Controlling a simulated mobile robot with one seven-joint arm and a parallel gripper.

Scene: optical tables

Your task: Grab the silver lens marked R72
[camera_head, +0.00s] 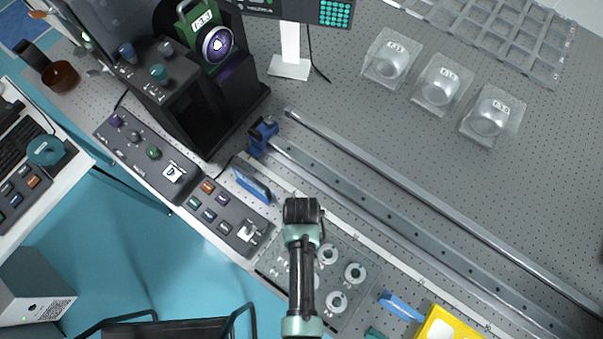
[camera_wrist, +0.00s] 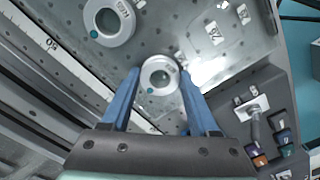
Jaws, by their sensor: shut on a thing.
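In the wrist view, my gripper (camera_wrist: 159,74) has its two blue fingers on either side of a silver ring-shaped lens (camera_wrist: 147,76) with a blue-green dot; it is shut on it. The marking on this lens is too small to read for certain. I cannot tell whether the lens is seated in the grey tray or lifted a little. Another silver lens (camera_wrist: 109,22) with a blue-green dot lies in the tray beyond. In the head view, my arm covers the held lens and the fingertips. Silver lenses (camera_head: 355,272) sit in the grey lens tray (camera_head: 372,290) beside my arm.
A control panel (camera_head: 222,216) with coloured buttons lies left of the tray. A long metal rail (camera_head: 400,216) runs along the table behind it. A yellow object (camera_head: 447,326) and a blue piece (camera_head: 400,307) lie to the right. Clear boxes (camera_head: 441,84) stand at the back.

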